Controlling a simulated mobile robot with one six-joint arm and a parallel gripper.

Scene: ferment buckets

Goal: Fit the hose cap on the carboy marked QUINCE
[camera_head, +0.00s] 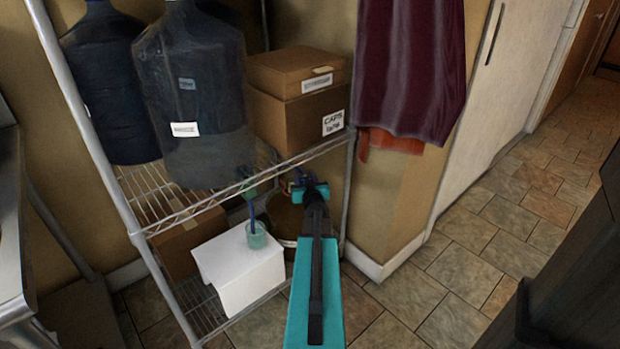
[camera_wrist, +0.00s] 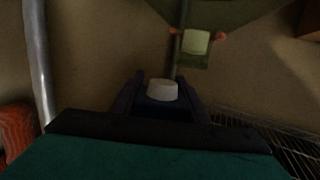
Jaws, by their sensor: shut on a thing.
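My gripper (camera_head: 311,192) reaches in under the front right of the upper rack shelf. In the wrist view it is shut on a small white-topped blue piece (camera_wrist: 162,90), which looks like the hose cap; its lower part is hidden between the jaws. In the head view a bit of blue shows by the jaws. Two large dark blue carboys stand on the upper shelf at left. The front carboy (camera_head: 195,85) has a white label whose word is too blurred to be sure of. The rear carboy (camera_head: 105,85) shows no readable label. My gripper is below and right of both.
Two cardboard boxes, the lower one marked CAPS (camera_head: 285,125), sit right of the carboys. Below are a white box (camera_head: 240,275) with a green cup (camera_head: 256,236) on it and a brown round vessel (camera_head: 286,216). A purple cloth (camera_head: 410,65) hangs at right. The tiled floor (camera_head: 470,250) is open.

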